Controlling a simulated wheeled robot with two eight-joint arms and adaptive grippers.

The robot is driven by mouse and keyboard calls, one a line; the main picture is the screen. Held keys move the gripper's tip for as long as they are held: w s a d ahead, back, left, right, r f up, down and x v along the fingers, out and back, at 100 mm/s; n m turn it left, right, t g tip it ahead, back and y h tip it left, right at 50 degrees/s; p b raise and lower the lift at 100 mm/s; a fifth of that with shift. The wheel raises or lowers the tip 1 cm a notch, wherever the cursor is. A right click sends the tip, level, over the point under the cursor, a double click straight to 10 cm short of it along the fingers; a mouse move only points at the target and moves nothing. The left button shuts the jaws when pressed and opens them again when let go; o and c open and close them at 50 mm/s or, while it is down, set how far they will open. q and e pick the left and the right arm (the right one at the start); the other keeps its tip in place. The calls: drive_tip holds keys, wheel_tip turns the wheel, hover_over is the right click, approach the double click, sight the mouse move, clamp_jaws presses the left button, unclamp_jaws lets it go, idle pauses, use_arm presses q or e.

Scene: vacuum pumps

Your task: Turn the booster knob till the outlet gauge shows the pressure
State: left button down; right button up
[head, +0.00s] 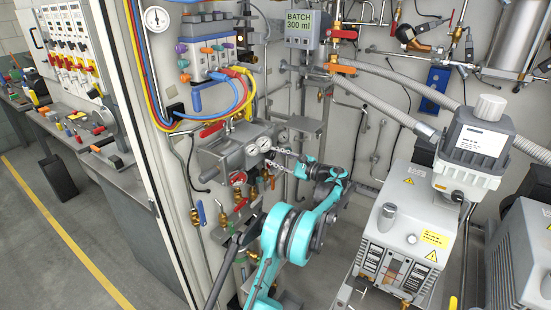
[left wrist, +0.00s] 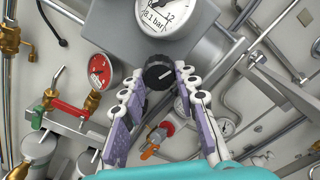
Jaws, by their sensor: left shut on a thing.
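The booster is a grey metal block (head: 216,152) on the wall panel in the head view. The black knob (left wrist: 159,73) with a white mark sits below that gauge. My left gripper (left wrist: 162,80) has its fingertips on both sides of the knob, shut on it. In the head view the left gripper (head: 275,157) reaches the block's right side; the knob is hard to make out there. My right gripper is not in view.
A red-faced gauge (left wrist: 100,71) and a red-handled valve (left wrist: 68,112) sit left of the fingers. An orange-handled valve (left wrist: 151,149) lies between them. Blue, yellow and red hoses (head: 243,95) hang above the block. Grey pumps (head: 405,235) stand at the right.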

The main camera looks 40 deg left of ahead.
use_arm(q)
drive_tip(key=c, duration=1.1)
unclamp_jaws()
drive_tip(key=shift+d, duration=0.15)
drive_tip(key=shift+w+d, duration=0.1)
drive_tip(key=shift+d, duration=0.8)
drive_tip(key=d, duration=0.6)
drive_tip(key=shift+w, duration=0.3)
